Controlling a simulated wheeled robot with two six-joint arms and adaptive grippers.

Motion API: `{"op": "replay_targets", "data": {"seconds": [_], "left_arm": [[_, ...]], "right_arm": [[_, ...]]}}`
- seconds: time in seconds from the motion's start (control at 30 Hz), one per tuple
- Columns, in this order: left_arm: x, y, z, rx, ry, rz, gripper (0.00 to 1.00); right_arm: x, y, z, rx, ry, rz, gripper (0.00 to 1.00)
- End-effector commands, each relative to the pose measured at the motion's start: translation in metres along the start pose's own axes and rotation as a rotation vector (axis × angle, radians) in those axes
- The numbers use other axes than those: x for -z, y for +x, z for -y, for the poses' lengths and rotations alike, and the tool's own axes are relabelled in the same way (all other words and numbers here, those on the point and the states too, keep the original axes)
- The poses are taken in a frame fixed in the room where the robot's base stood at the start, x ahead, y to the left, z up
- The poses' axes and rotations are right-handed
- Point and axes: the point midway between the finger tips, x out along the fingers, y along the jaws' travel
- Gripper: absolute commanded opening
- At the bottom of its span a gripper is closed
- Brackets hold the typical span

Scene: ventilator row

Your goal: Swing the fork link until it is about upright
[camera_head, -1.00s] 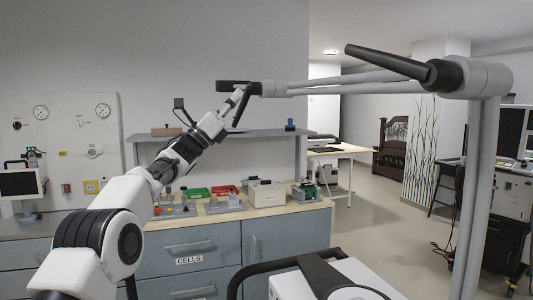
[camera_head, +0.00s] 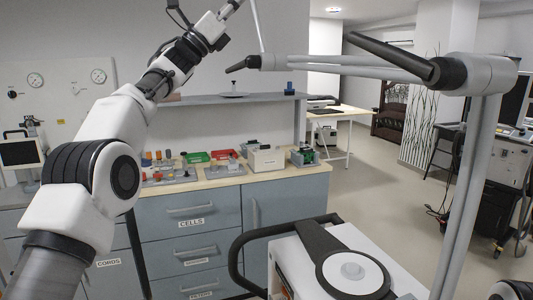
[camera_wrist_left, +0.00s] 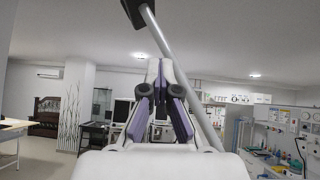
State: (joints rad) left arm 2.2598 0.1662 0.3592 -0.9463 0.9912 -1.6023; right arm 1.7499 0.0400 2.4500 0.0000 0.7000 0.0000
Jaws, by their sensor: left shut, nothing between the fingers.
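The fork link (camera_head: 257,28) is a thin grey rod in the head view. It rises from a black-handled joint (camera_head: 245,64) at the free end of the support arm and leaves the top edge, leaning slightly left. In the left wrist view a grey rod (camera_wrist_left: 190,96), seemingly this link, runs diagonally to a dark block (camera_wrist_left: 138,12) at the top. My left gripper (camera_wrist_left: 160,78) is shut and empty beside the rod; I cannot tell whether they touch. In the head view its fingers are above the frame. My right gripper is in neither view.
The grey support arm (camera_head: 360,67) runs right to a post (camera_head: 470,190) with a black lever (camera_head: 390,55). A white ventilator (camera_head: 320,265) with a black rail stands below. Behind is a counter (camera_head: 225,180) with small items and a shelf (camera_head: 215,99).

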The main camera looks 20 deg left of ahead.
Motion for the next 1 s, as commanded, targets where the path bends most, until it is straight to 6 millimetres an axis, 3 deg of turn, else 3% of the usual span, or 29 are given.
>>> {"op": "replay_targets", "data": {"seconds": [0.1, 0.5, 1.0], "left_arm": [[-0.006, 0.006, 0.018, 0.009, 0.007, 0.002, 0.00], [-0.023, 0.024, 0.069, 0.210, 0.208, 0.000, 0.00], [-0.025, 0.025, 0.089, 0.293, 0.292, 0.000, 0.00]], "right_arm": [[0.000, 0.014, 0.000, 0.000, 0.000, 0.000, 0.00], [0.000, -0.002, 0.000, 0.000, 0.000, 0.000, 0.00], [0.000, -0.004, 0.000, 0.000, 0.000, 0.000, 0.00]]}}
